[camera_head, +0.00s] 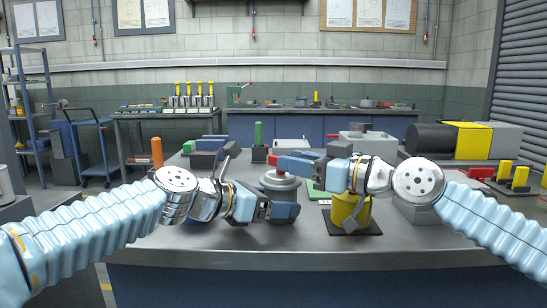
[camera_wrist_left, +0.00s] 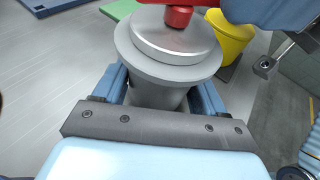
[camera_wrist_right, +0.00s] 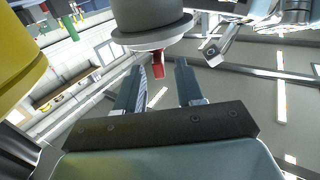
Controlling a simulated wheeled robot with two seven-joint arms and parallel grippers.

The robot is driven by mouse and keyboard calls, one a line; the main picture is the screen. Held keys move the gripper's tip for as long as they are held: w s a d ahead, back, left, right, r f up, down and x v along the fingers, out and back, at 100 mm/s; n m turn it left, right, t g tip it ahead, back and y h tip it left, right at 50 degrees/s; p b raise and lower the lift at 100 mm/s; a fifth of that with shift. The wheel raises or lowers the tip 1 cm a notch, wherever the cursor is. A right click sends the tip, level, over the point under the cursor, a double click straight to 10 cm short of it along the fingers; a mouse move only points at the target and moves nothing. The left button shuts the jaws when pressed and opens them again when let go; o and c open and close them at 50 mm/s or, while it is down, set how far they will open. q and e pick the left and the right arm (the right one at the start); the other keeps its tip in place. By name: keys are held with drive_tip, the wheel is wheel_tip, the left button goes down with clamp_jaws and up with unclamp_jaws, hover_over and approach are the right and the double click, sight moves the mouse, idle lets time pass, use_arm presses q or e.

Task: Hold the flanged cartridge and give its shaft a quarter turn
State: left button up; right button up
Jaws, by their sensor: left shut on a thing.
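The flanged cartridge (camera_head: 281,182) is a grey cylinder with a wide round flange. It stands upright near the table's middle, its lower body hidden behind my left gripper (camera_head: 284,211). The left wrist view shows the cartridge (camera_wrist_left: 150,62) with my left fingers on both sides of its body, below the flange. Its red shaft top (camera_wrist_left: 178,16) rises from the flange centre. My right gripper (camera_head: 292,166) is above the cartridge, coming from the right. In the right wrist view, the red shaft (camera_wrist_right: 160,66) shows between its parted fingers, with gaps on both sides.
A yellow cylinder (camera_head: 345,212) on a dark square plate stands below my right wrist. A green pad (camera_head: 315,192) lies behind the cartridge. A green upright post (camera_head: 258,136) and grey boxes stand farther back. The table's front is clear.

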sight(269, 156)
drive_tip(key=shift+x, duration=2.8)
clamp_jaws()
